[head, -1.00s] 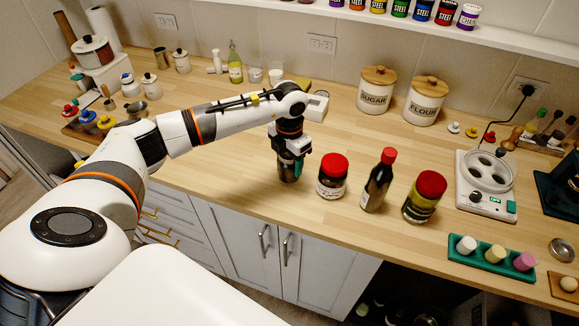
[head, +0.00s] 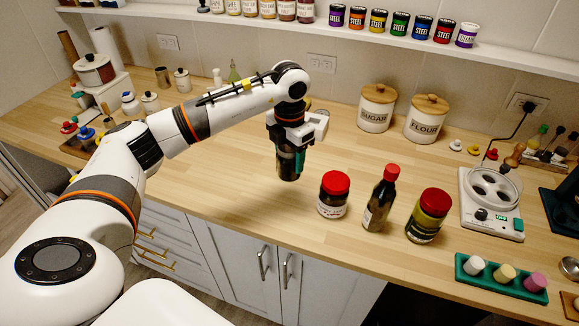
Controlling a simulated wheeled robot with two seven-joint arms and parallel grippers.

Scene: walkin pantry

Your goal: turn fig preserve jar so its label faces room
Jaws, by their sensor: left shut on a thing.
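My left gripper (head: 290,154) is shut on a dark jar (head: 287,171) and holds it roughly upright, a little above the counter. The gripper hides most of this jar, and I cannot read any label on it, so I cannot confirm that it is the fig preserve jar. To its right a dark jar with a red lid (head: 333,207) stands on the counter with a white label partly towards me. My right gripper is not in view.
A dark bottle with a red cap (head: 379,200) and another red-lidded jar (head: 426,218) stand farther right. Sugar (head: 376,109) and flour (head: 425,119) canisters stand behind. A white appliance (head: 491,205) and a green tray (head: 500,280) are at right. The counter (head: 215,180) left of the gripper is clear.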

